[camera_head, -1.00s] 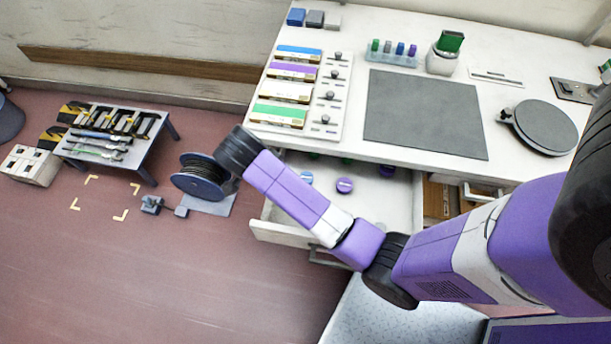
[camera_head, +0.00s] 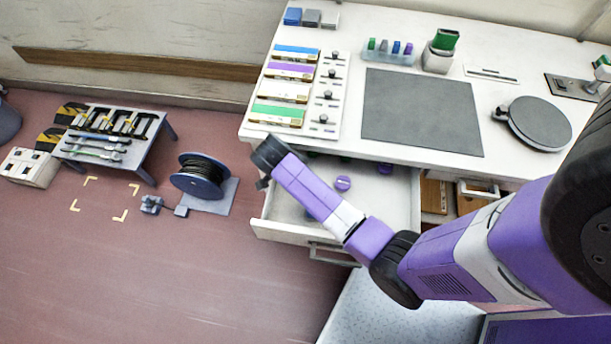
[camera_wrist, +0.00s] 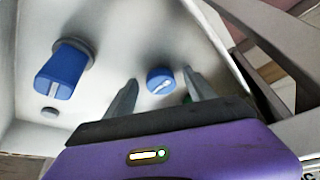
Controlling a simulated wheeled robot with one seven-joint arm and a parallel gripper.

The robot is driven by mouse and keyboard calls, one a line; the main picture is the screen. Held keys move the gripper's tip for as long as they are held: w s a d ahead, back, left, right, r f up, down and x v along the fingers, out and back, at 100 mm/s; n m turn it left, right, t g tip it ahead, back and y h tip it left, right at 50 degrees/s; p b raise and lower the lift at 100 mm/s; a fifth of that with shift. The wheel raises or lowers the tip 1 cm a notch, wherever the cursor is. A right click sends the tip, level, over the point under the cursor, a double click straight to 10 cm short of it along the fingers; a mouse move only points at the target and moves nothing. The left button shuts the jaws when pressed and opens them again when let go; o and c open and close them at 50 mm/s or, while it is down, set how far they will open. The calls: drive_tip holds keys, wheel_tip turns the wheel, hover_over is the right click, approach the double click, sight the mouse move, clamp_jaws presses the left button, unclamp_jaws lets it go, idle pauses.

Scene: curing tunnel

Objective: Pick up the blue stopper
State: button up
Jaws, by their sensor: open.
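In the wrist view, a round blue piece (camera_wrist: 160,80) with a white mark lies in view between my gripper's (camera_wrist: 160,74) two fingertips, apparently beyond them. A second blue piece (camera_wrist: 62,72), blocky with a round flange, is at left, clear of the fingers. I cannot tell for sure which is the stopper. My gripper is open and holds nothing visible. In the head view my wrist is over the left part of the open drawer (camera_head: 285,228), and my arm hides part of its inside.
A purple round piece (camera_head: 343,183) lies in the drawer, right of my arm. The white desk (camera_head: 350,150) overhangs the drawer's back. A cable reel (camera_head: 202,176) stands on the floor to the left.

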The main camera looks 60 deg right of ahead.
clamp_jaws()
drive_tip(key=shift+r, duration=0.1)
